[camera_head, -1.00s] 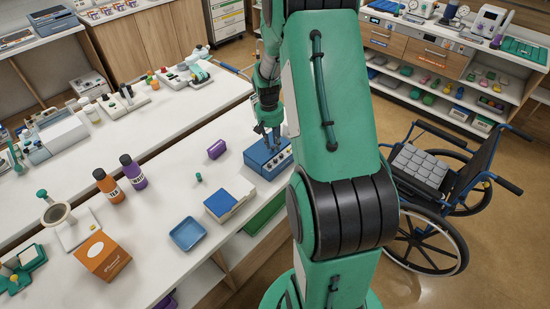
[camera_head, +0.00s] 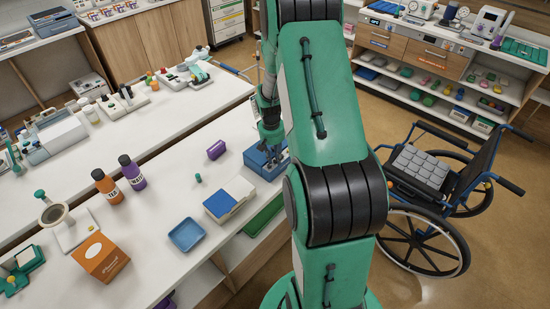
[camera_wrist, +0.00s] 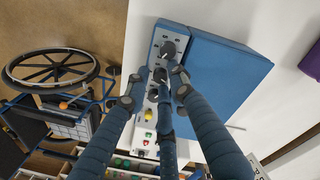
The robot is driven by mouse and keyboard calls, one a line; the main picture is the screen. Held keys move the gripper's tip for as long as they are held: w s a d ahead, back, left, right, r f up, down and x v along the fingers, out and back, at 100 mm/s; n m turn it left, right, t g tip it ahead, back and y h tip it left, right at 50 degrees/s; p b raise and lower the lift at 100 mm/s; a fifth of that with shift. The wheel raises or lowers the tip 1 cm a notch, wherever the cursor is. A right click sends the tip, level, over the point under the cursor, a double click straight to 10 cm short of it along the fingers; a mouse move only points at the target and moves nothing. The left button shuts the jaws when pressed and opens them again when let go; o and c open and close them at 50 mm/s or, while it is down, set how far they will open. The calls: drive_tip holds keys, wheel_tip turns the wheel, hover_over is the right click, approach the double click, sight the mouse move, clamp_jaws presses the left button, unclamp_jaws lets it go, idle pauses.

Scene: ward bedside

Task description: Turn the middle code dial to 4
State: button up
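The blue code box (camera_head: 255,160) stands near the right edge of the white table, partly hidden by my arm in the head view. The wrist view shows its blue top and grey front panel (camera_wrist: 156,112), with a row of dark dials and several small coloured lights. The top dial (camera_wrist: 168,48) is clear. The middle dial (camera_wrist: 159,75) lies among the fingertips of my gripper (camera_wrist: 161,76). The fingers are spread, with gaps seeming to show beside the dial. Contact cannot be made out. A finger partly covers the lower dial. The dial readings are too small to read.
A blue-and-white box (camera_head: 230,197), a blue tray (camera_head: 187,234), a purple block (camera_head: 216,150) and a small green cylinder (camera_head: 198,178) are on the table left of the code box. A wheelchair (camera_head: 440,190) stands on the floor at right.

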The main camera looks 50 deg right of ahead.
clamp_jaws()
drive_tip(key=shift+m, duration=0.3)
drive_tip(key=shift+f+m, duration=0.1)
drive_tip(key=shift+m, duration=1.9)
unclamp_jaws()
drive_tip(key=shift+n, duration=0.3)
